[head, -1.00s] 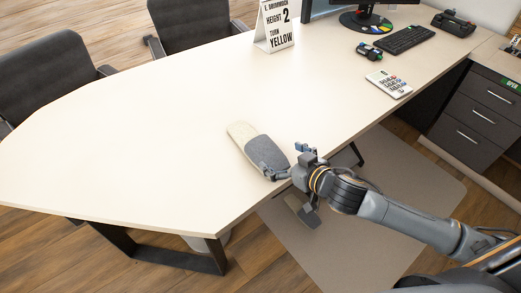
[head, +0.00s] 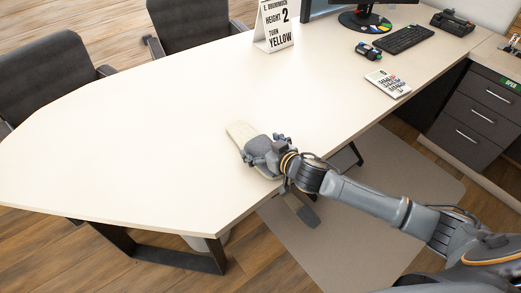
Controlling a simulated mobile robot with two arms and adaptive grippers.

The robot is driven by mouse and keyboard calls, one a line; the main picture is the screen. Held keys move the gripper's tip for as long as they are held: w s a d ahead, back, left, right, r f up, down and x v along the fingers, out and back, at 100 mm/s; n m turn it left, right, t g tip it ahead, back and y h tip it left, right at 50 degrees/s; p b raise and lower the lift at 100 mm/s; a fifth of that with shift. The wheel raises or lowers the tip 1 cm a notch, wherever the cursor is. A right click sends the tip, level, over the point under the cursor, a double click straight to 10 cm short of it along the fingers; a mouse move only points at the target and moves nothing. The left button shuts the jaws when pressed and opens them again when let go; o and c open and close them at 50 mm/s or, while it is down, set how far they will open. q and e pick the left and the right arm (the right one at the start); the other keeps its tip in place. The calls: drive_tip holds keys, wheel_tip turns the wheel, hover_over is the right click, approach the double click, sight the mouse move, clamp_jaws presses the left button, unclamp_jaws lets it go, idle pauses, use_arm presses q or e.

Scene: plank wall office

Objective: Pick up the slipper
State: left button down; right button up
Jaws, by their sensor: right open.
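The slipper (head: 239,132) lies on the tabletop near its front edge, with a pale beige end pointing away to the upper left and a grey upper towards me. My right gripper (head: 260,150) is open and over the grey part of the slipper, its fingers covering much of it. I cannot tell whether the fingers touch it. My left gripper is out of view.
The pale table (head: 130,150) is clear to the left and behind the slipper. A sign (head: 273,27), a calculator (head: 388,83), a small dark device (head: 368,51) and a keyboard (head: 404,40) stand farther back. Chairs (head: 55,75) line the far side.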

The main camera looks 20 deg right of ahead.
drive_tip(key=c, duration=1.1)
